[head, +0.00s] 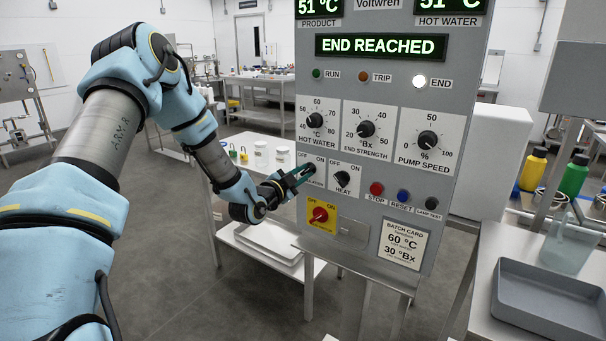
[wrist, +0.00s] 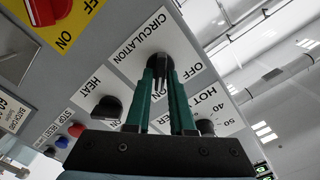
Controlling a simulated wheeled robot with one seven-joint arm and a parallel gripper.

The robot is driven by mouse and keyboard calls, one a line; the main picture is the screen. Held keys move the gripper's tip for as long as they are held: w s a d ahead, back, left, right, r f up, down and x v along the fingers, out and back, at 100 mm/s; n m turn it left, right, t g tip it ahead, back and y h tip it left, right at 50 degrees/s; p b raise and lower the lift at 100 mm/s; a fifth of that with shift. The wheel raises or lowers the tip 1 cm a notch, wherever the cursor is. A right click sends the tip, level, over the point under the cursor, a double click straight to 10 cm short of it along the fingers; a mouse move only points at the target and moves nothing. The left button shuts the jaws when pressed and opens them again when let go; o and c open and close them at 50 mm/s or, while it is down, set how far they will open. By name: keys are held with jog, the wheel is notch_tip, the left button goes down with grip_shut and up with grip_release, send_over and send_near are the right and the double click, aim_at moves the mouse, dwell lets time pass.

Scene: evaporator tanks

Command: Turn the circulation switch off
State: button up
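The circulation switch is a black knob (wrist: 160,64) on a white plate (wrist: 135,58) marked OFF and ON in the wrist view. In the head view my gripper hides the knob and part of its label. My gripper (head: 303,173) reaches the plate from the left; in the wrist view its green fingers (wrist: 161,76) stand either side of the knob's grip, with only a narrow gap between the tips. They look shut on it. Which way the knob points is hidden by the fingers.
The black HEAT knob (head: 342,179) sits just right of it, with the red-on-yellow main switch (head: 320,214) below. Dials (head: 314,121) are above. Red STOP (head: 376,188) and blue RESET (head: 403,195) buttons are further right. The display (head: 381,47) reads END REACHED; the END lamp (head: 419,82) is lit.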

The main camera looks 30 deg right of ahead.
grip_shut()
jog(key=shift+f+n+b, duration=0.1)
jog(key=shift+n+b, duration=0.3)
jog(key=shift+b, duration=0.3)
jog(key=shift+f+n+b, duration=0.15)
jog(key=shift+n+b, duration=0.85)
jog(key=shift+b, duration=0.25)
jog(key=n+b, duration=0.3)
jog(key=shift+w+a+n, duration=0.1)
jog(key=shift+n, duration=0.3)
jog(key=n+b, duration=0.2)
jog(key=n, duration=0.2)
jog(key=shift+b, duration=0.3)
jog(key=n, duration=0.2)
jog(key=n+b, duration=0.1)
jog(key=n, duration=0.1)
jog(key=shift+w+r, duration=0.1)
jog(key=shift+r, duration=0.1)
jog(key=shift+n, duration=1.6)
